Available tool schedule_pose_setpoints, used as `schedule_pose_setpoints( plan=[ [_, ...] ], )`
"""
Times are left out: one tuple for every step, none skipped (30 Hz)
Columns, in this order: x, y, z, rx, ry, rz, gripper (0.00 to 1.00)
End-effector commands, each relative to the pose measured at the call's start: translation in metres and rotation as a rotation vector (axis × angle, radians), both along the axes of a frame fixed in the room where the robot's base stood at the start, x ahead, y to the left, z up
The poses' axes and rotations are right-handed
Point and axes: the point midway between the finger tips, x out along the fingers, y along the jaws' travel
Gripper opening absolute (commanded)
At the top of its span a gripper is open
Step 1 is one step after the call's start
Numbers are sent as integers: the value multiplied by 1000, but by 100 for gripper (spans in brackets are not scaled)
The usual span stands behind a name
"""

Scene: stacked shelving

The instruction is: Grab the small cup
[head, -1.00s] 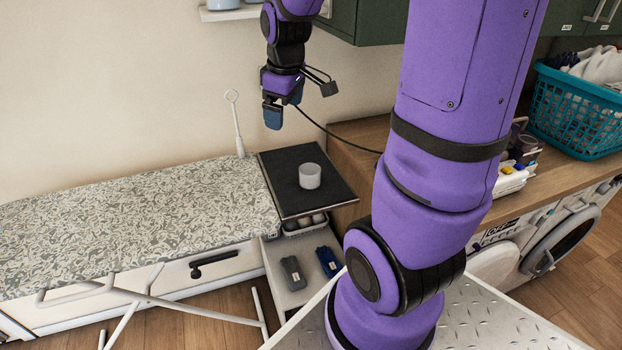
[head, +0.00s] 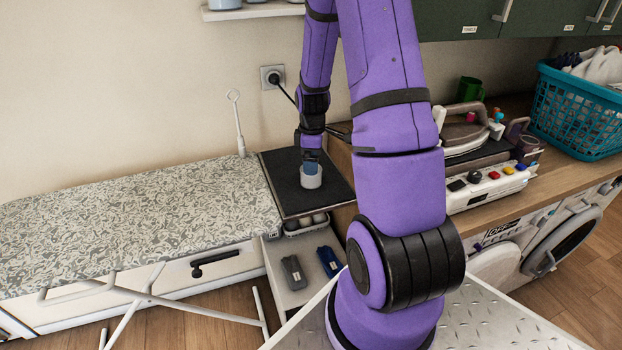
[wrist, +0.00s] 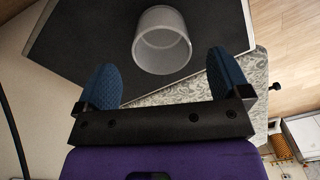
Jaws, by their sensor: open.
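The small cup (head: 311,181) is a pale grey, translucent, open-topped cylinder standing upright on a black board (head: 286,205). My gripper (head: 310,168) is low over the board, and in the head view its blue fingertip overlaps the cup's top. In the wrist view the cup (wrist: 162,42) lies ahead of the open gripper (wrist: 164,80), roughly centred between the two blue fingers, with its rim toward the camera. No contact between fingers and cup shows there. The far finger is hidden in the head view.
A patterned ironing board (head: 130,220) lies left of the black board. A wooden counter (head: 487,195) stands right, with an iron (head: 463,130) and a teal basket (head: 575,115). Two small dark items sit on a lower shelf (head: 290,292). A wall socket (head: 272,77) is behind.

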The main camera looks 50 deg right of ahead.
Motion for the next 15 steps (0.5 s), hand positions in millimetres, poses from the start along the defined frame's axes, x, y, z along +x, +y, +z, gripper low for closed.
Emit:
schedule_pose_setpoints(
  plan=[
    [-1,0,-7,2,3,0,95],
    [0,0,-9,0,1,0,95],
    [0,0,-12,0,1,0,95],
    [0,0,-14,0,1,0,95],
    [0,0,-15,0,1,0,95],
    [0,0,-17,0,1,0,95],
    [0,0,-18,0,1,0,95],
    [-1,0,-20,0,1,0,95],
    [-1,0,-23,0,1,0,95],
    [-1,0,-25,0,1,0,95],
    [-1,0,-29,1,2,0,95],
    [-2,0,-35,2,3,-1,95],
    [-2,0,-39,2,3,-1,95],
    [-3,0,-43,2,3,-1,95],
    [-3,0,-49,1,3,-1,95]
  ],
)
